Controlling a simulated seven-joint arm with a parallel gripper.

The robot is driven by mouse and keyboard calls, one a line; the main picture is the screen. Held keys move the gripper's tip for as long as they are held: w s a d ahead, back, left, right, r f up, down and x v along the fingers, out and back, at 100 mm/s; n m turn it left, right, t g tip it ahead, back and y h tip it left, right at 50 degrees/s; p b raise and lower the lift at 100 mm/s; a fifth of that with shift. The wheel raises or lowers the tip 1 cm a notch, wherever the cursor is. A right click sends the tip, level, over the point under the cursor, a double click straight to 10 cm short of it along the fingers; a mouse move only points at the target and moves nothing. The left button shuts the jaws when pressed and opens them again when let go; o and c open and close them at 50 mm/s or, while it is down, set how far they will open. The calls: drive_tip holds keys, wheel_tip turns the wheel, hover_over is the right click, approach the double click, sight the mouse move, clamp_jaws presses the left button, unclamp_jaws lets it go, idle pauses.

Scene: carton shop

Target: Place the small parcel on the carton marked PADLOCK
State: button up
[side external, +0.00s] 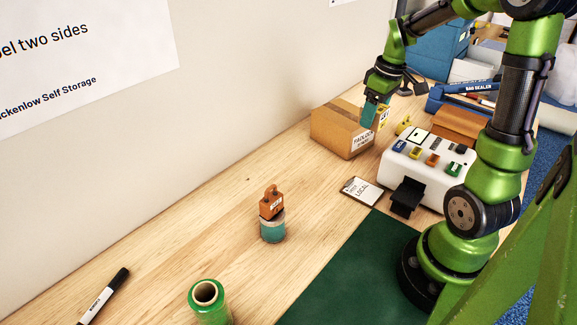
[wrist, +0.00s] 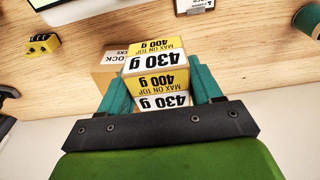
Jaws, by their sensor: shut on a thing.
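My gripper (side external: 372,112) has teal fingers and points down over the carton marked PADLOCK (side external: 342,136). In the wrist view my gripper (wrist: 165,92) is shut on the small parcel (wrist: 155,58), with one finger on each side. The parcel is white and yellow, marked "430 g" and "MAX ON TOP 400 g". In the side view the parcel (side external: 383,117) is mostly hidden behind the fingers, near the carton's right edge. The brown carton (wrist: 108,60) shows partly behind the parcel in the wrist view. I cannot tell whether parcel and carton touch.
A yellow object (side external: 403,125) stands right of the carton, beside a white unit (side external: 428,160) with coloured pieces. A clipboard (side external: 362,190) lies in front. An orange padlock (side external: 271,203) sits on a teal tin (side external: 272,229). A green roll (side external: 207,302) and marker (side external: 104,297) are nearer.

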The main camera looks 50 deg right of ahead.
hover_over(344, 113)
drive_tip(key=shift+s+d+f, duration=0.1)
drive_tip(key=shift+d+f, duration=0.05)
drive_tip(key=shift+f, duration=2.35)
drive_tip(key=shift+f, duration=0.15)
drive_tip(key=o, duration=1.5)
drive_tip(key=shift+s, duration=0.1)
drive_tip(key=shift+o, duration=0.2)
